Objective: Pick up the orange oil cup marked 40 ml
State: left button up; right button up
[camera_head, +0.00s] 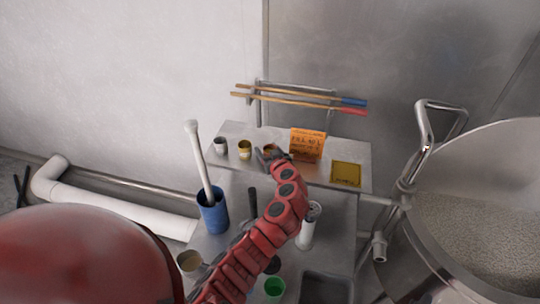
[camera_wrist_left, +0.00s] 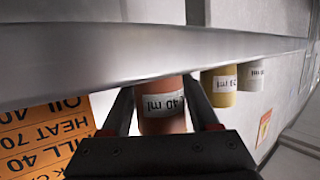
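The orange oil cup (camera_head: 269,149) stands on the raised steel shelf, between a yellow cup and an orange sign. In the left wrist view the orange cup (camera_wrist_left: 162,122) shows its white label reading 40 ml. My left gripper (camera_head: 268,158) reaches the cup from the front. In the left wrist view its two dark fingers lie on either side of the cup, with narrow gaps visible, so it looks open around the cup. Whether a fingertip touches the cup is hard to tell. My right gripper is not in view.
Beside it stand a yellow cup (camera_head: 245,149) and a pale grey cup (camera_head: 221,146). The orange sign (camera_head: 308,145) is close on the right, then a yellow tray (camera_head: 346,174). Two sticks (camera_head: 290,98) hang behind. A blue container (camera_head: 212,212) with a pestle-like tool stands lower left.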

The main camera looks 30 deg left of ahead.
pick_arm(q)
jog(key=c, duration=0.3)
